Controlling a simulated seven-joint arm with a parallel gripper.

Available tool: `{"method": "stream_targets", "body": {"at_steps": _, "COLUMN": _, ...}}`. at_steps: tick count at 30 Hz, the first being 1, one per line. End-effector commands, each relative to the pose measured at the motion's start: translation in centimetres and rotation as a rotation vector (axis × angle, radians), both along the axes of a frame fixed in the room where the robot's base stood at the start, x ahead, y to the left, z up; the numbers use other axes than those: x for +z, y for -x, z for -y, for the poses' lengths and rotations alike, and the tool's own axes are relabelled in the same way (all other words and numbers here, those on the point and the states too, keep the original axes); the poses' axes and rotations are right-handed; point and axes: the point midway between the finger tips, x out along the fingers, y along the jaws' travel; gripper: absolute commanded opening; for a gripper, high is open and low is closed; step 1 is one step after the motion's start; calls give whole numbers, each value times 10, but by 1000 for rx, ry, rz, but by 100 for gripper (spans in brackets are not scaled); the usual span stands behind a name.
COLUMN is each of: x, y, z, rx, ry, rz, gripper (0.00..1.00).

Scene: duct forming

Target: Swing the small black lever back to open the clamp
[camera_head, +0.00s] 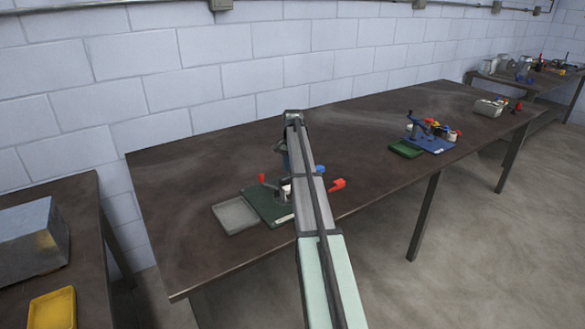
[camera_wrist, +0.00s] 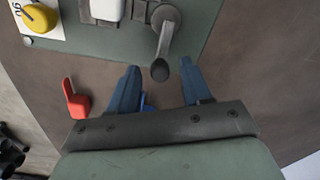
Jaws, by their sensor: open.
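The small black lever (camera_wrist: 161,50) shows in the wrist view at the top centre. It runs from a round grey pivot (camera_wrist: 166,17) on a green plate (camera_wrist: 205,12) down to a dark rounded knob. My gripper (camera_wrist: 159,65) is open, with one blue finger on each side of the knob. Gaps show between the knob and both fingers; I cannot tell the height difference. A white block (camera_wrist: 107,9) sits left of the pivot. In the head view, the green plate (camera_head: 262,204) lies on the table, and my arm hides the lever and most of the gripper.
A yellow knob (camera_wrist: 39,18) sits at the plate's left. A red part (camera_wrist: 76,99) lies left of my fingers, and a blue part shows between them (camera_wrist: 147,103). A grey tray (camera_head: 235,216) adjoins the plate. The brown table (camera_head: 190,165) is clear behind it.

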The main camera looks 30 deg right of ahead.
Motion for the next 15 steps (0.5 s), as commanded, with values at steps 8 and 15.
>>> {"method": "stream_targets", "body": {"at_steps": 8, "x": 0, "y": 0, "z": 0, "rx": 0, "ry": 0, "rz": 0, "gripper": 39}}
{"method": "stream_targets", "body": {"at_steps": 15, "x": 0, "y": 0, "z": 0, "rx": 0, "ry": 0, "rz": 0, "gripper": 16}}
